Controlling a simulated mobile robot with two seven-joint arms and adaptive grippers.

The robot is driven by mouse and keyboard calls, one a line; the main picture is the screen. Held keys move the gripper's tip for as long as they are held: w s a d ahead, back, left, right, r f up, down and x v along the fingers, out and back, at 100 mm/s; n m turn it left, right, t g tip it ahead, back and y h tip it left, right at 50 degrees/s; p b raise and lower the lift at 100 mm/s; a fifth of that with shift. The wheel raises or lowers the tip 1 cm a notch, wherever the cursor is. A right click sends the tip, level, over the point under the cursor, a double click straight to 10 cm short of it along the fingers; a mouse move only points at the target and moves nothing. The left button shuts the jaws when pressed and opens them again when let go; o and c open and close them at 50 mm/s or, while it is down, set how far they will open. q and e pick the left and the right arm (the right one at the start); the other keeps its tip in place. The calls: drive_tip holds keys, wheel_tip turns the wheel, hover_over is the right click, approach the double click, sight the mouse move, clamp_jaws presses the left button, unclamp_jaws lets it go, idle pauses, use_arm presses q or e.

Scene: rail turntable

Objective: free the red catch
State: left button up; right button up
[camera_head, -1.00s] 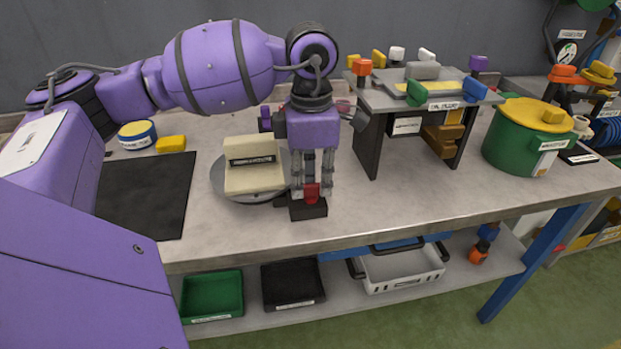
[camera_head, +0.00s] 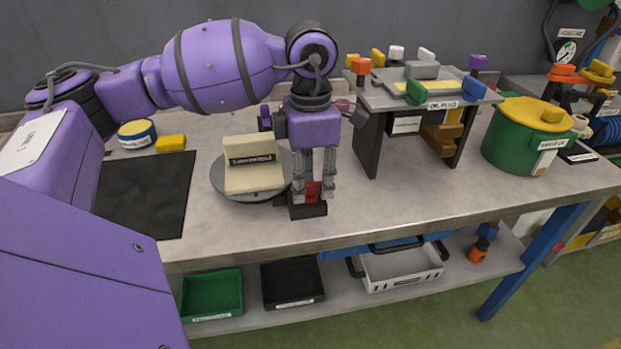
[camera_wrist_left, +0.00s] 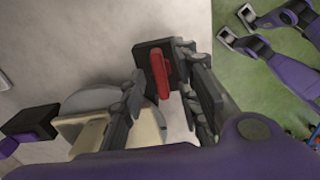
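The red catch (camera_head: 313,191) sits on a small black block (camera_head: 309,210) at the front edge of the workbench, beside the turntable. The grey round turntable (camera_head: 218,183) carries a cream block (camera_head: 254,177) with a black label. My left gripper (camera_head: 316,188) points down over the catch, with one finger on each side. In the left wrist view the red catch (camera_wrist_left: 160,72) stands between the fingers of the left gripper (camera_wrist_left: 163,62), with gaps visible, so the gripper looks open. The fingers partly cover the catch in the head view. My right gripper is not recognisable in either view.
A grey stand (camera_head: 368,140) with coloured knobs is to the right, then a green pot (camera_head: 507,148) with a yellow lid. A black mat (camera_head: 150,195) lies left of the turntable. Bins, including a green one (camera_head: 212,295), sit on the lower shelf.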

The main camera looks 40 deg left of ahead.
sight(310, 184)
use_arm(q)
drive_tip(key=shift+r, duration=0.25)
wheel_tip(310, 184, up, 12)
drive_tip(key=shift+f, duration=0.2)
drive_tip(key=shift+f, duration=0.1)
idle(0.6)
